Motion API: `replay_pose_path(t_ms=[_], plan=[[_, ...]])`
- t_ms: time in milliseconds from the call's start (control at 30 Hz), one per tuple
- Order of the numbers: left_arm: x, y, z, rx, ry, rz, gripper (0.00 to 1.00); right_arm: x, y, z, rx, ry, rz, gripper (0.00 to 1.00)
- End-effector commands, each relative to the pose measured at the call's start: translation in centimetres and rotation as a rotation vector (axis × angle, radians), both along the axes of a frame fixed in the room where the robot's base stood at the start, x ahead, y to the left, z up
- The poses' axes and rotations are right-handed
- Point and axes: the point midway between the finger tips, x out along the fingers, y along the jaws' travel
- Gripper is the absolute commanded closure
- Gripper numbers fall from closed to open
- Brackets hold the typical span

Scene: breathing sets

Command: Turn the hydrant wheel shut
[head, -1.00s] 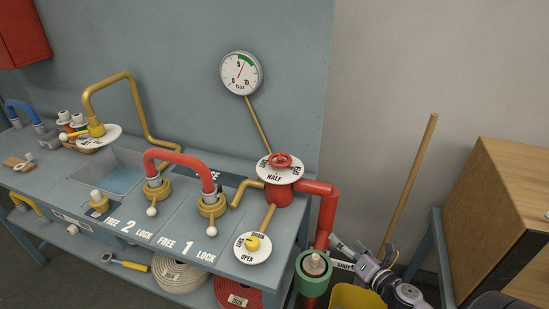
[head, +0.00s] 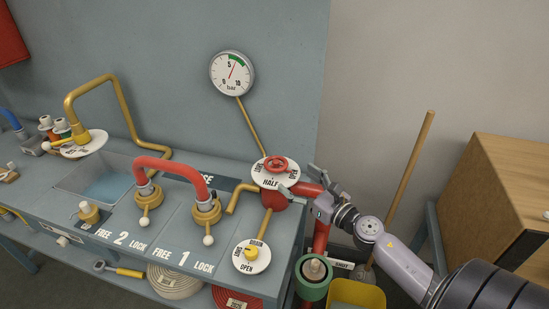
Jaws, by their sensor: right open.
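The red hydrant wheel (head: 275,163) sits on a round white dial plate (head: 270,178), with "HALF" legible at its front. The dial tops the red hydrant body (head: 273,200), whose red pipe runs right and down. My right gripper (head: 303,180) is open just right of the dial, its fingers pointing left towards the wheel. No clear grip on the wheel shows. Part of the pipe is hidden behind the gripper. My left gripper is out of view.
A pressure gauge (head: 232,73) hangs on the wall behind. A yellow drain knob (head: 251,253) and a red hose coupling (head: 175,166) are left of my arm. A green ring (head: 313,278), a yellow bucket (head: 357,294) and a broom handle (head: 405,180) stand below and right.

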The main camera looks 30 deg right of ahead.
Motion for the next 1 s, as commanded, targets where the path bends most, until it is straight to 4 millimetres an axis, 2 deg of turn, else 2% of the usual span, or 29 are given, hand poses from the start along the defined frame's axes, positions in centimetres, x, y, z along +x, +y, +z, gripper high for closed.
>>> replay_pose_path(t_ms=[33, 300, 500, 700, 933, 1000], plan=[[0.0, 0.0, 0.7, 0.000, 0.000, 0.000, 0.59, 1.2, 0.1, 0.5, 0.000, -0.003, 0.000, 0.21], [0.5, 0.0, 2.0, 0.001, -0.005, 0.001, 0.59, 6.4, 0.7, 0.3, 0.002, -0.002, -0.002, 0.21], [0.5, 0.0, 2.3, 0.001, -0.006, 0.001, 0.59, 9.0, 1.1, 0.1, 0.003, -0.001, -0.001, 0.21], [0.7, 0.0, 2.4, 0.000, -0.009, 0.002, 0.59, 9.9, 1.2, 0.0, 0.001, 0.001, 0.000, 0.21], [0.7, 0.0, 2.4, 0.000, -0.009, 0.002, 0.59, 9.9, 1.2, -0.1, 0.001, 0.001, 0.000, 0.21], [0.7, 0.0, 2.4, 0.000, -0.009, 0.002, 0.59, 9.9, 1.2, -0.1, 0.001, 0.001, 0.000, 0.25]])
